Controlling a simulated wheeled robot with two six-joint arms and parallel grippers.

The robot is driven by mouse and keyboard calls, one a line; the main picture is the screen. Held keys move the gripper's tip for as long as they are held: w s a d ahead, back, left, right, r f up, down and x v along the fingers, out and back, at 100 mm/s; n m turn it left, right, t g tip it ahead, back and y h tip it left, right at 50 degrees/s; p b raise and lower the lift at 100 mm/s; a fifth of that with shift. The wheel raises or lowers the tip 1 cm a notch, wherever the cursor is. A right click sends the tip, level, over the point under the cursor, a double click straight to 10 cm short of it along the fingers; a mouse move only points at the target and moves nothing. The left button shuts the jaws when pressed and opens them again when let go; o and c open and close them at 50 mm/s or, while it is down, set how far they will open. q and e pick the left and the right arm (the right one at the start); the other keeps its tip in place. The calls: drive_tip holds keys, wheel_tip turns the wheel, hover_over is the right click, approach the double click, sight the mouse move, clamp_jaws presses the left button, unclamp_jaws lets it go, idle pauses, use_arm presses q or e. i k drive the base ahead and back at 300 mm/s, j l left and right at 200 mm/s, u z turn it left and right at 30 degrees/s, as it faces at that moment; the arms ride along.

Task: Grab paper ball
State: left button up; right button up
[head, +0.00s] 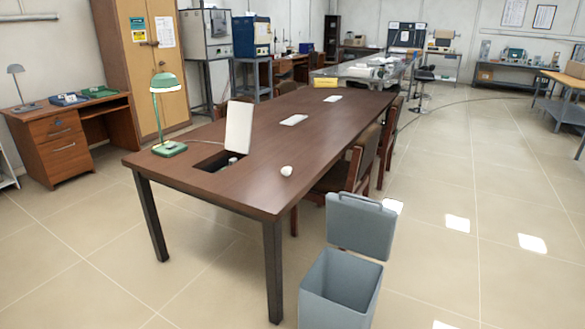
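A small white paper ball (287,170) lies on the brown table (255,192), near its front right edge. It sits to the right of an open hatch in the tabletop. Neither of my grippers shows in the head view, and nothing touches the ball.
A grey bin (340,290) with its lid raised stands on the floor at the table's right front corner. A green lamp (168,110) and an upright white hatch lid (239,127) stand on the table. Chairs (350,165) line its right side. The floor at right is clear.

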sight(286, 171)
drive_tip(key=i+l+z, duration=0.25)
drive_tip(key=l+z, duration=0.15)
drive_tip(key=i+l+z, duration=0.8)
drive_tip(key=i+l, duration=0.15)
drive_tip(key=i, duration=0.25)
drive_tip(key=i+l+z, duration=0.1)
drive_tip(key=i, duration=0.25)
drive_tip(key=i+l, duration=0.2)
drive_tip(key=i, duration=0.2)
drive_tip(key=i+u, duration=0.3)
drive_tip(key=i, duration=0.5)
drive_tip(key=i+l+u, duration=0.1)
drive_tip(key=i+u, duration=0.2)
drive_tip(key=i, duration=0.55)
drive_tip(key=i+j+u, duration=0.15)
drive_tip(key=i+u, duration=0.15)
drive_tip(key=u, duration=0.15)
drive_tip(key=i+u, duration=0.6)
drive_tip(key=u, duration=0.25)
drive_tip(key=i+l+u, duration=0.2)
drive_tip(key=u, duration=0.25)
drive_tip(key=i, duration=0.05)
